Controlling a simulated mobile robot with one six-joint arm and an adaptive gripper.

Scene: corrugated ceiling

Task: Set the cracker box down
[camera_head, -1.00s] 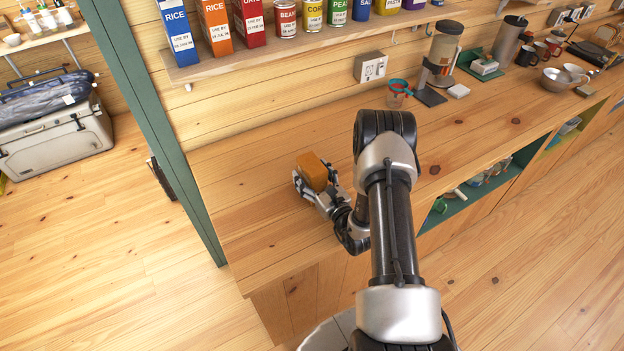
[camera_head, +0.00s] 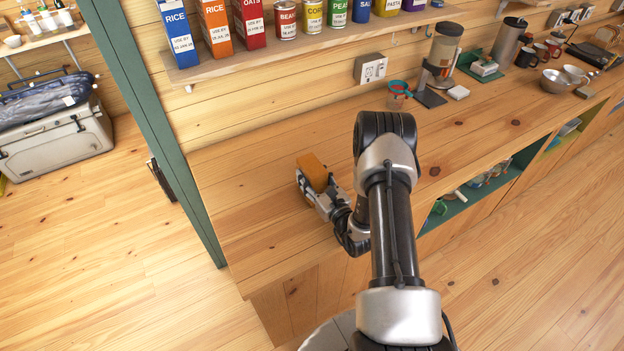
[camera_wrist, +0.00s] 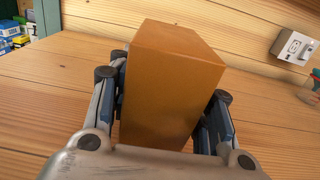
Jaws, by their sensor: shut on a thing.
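The cracker box (camera_head: 313,172) is a plain orange-brown box near the left end of the wooden counter (camera_head: 250,190). My gripper (camera_head: 318,190) is shut on it, with a finger on each side. In the wrist view the box (camera_wrist: 170,85) stands upright between the two fingers of my gripper (camera_wrist: 165,110). Its lower end is hidden behind the gripper's palm, so I cannot tell for sure whether it touches the counter.
A shelf (camera_head: 330,42) with boxes and cans runs above the counter. A measuring cup (camera_head: 398,95), a coffee grinder (camera_head: 440,60) and a wall outlet (camera_head: 371,69) are to the right. A green post (camera_head: 150,120) bounds the left end. Counter around the box is clear.

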